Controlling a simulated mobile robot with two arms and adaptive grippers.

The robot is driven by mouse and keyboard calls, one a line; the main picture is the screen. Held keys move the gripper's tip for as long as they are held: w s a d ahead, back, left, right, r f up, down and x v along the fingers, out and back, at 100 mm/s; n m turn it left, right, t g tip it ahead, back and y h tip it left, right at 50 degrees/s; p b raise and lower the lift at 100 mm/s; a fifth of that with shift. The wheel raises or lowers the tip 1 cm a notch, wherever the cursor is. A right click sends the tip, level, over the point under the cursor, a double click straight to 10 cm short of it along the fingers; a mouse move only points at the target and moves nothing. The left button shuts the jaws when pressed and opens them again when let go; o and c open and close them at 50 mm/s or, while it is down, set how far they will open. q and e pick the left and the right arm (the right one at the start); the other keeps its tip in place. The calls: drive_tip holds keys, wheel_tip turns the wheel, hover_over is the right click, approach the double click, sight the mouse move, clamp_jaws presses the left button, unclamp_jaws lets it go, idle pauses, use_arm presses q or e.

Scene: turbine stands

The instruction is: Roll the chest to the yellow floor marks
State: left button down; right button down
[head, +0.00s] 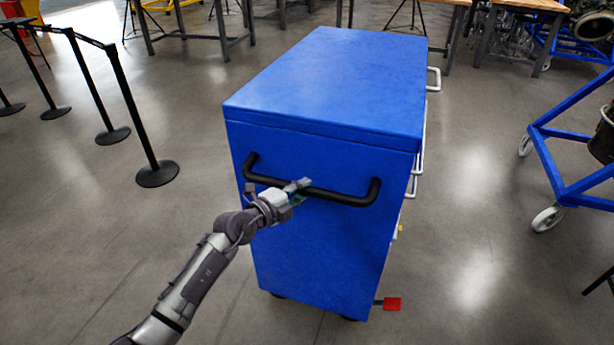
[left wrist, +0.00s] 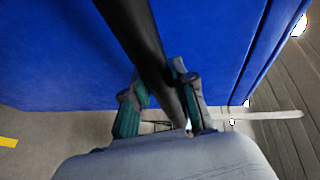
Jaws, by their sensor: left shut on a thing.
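The blue chest (head: 325,85) stands upright on the floor in the middle of the head view, its near end facing me. A black bar handle (head: 345,197) runs across that end. My left gripper (head: 296,190) is shut on this handle, near its middle. In the left wrist view the dark handle (left wrist: 135,30) passes between the fingers (left wrist: 163,95), with the chest's blue face (left wrist: 50,60) behind. A piece of a yellow floor mark (left wrist: 8,141) shows at the left edge there. No floor mark is clear in the head view. My right gripper is out of view.
Black belt posts (head: 155,174) stand on the left. A blue wheeled stand (head: 560,165) is on the right. Work tables (head: 190,37) line the back. A red pedal (head: 392,303) sticks out low at the chest's right.

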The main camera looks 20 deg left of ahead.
use_arm(q)
drive_tip(key=s+p, duration=0.6)
drive_tip(key=s, duration=0.7)
drive_tip(key=shift+a, duration=0.35)
drive_tip(key=c, duration=1.4)
unclamp_jaws()
drive_tip(key=shift+w, duration=0.2)
drive_tip(key=o, duration=0.3)
drive_tip(key=shift+w+d+f, duration=0.1)
drive_tip(key=shift+w+d, duration=0.05)
drive_tip(key=shift+w, duration=0.1)
drive_tip(key=shift+o, duration=0.9)
drive_tip(key=shift+w+f, duration=0.1)
drive_tip(key=shift+w, duration=0.1)
drive_tip(key=v, duration=1.2)
drive_tip(key=shift+s, duration=0.15)
